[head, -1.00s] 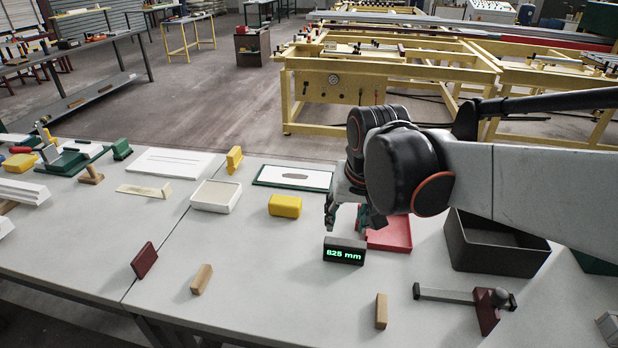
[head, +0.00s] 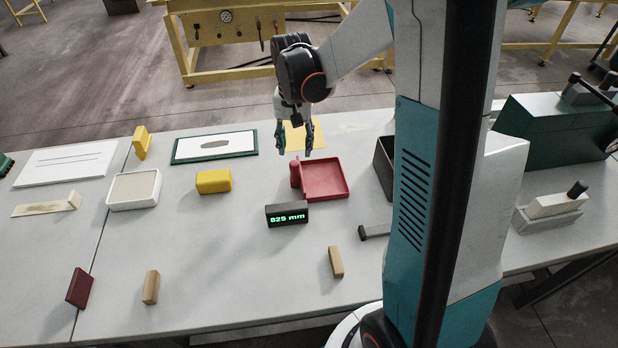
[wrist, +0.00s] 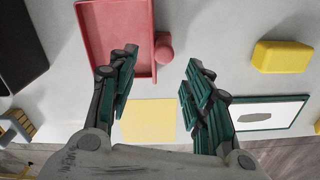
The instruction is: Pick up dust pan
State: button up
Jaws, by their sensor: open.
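The red dust pan (head: 325,179) lies flat on the white table, with its short round handle (head: 295,173) at its left side in the head view. In the wrist view the dust pan (wrist: 112,30) is at the top, left of centre, and its handle (wrist: 163,48) sticks out to the right. My gripper (head: 294,152) is open and empty. It points down above the table, just behind the dust pan's handle. In the wrist view my gripper (wrist: 158,72) has its fingers spread, with the handle showing beyond and between the fingertips.
A black display block (head: 287,214) reading 825 mm stands in front of the dust pan. A dark open box (head: 384,165) is to its right, partly hidden by my body. A yellow block (head: 213,181) is to the left. A yellow sheet (head: 305,135) lies behind.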

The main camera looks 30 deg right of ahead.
aim_at(294, 162)
notch_tip(294, 162, down, 4)
jog(key=shift+r+b, duration=0.15)
jog(key=shift+b, duration=0.2)
jog(key=f+b, duration=0.1)
jog(key=f, duration=0.1)
jog(key=f+b, duration=0.1)
jog(key=f, duration=0.2)
jog(key=shift+w+a+f, duration=0.1)
jog(key=shift+w+a, duration=0.1)
grip_shut()
